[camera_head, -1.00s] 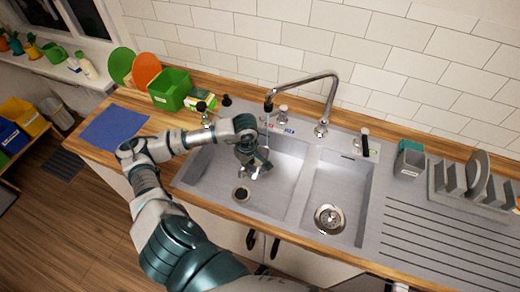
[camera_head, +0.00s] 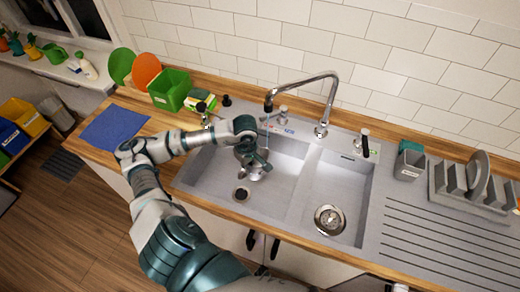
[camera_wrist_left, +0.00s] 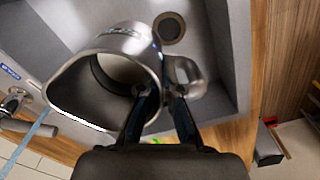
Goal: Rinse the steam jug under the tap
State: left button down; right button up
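The metal steam jug (camera_head: 256,174) is in the left basin of the sink, below the tap (camera_head: 269,105). In the left wrist view the jug (camera_wrist_left: 75,92) shows its open mouth, with its spout toward the left. My left gripper (camera_head: 258,160) is at the jug's handle (camera_wrist_left: 188,72). In the left wrist view its fingers (camera_wrist_left: 162,100) are closed around the handle. A thin stream of water (camera_wrist_left: 32,128) runs close to the spout; I cannot tell whether it enters the jug. My right gripper is out of view.
The right basin (camera_head: 340,185) is empty. A drain (camera_head: 241,194) lies in front of the jug. A green box (camera_head: 170,90) and sponges (camera_head: 200,101) stand behind left, beside a blue cloth (camera_head: 115,127). A dish rack (camera_head: 470,185) stands on the right.

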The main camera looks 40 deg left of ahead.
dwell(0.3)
pick_arm(q)
jog(key=s+d+r+p, duration=0.1)
jog(key=s+d+r, duration=0.1)
jog(key=s+r, duration=0.2)
jog(key=shift+s, duration=0.35)
jog(key=shift+w, duration=0.1)
dwell(0.4)
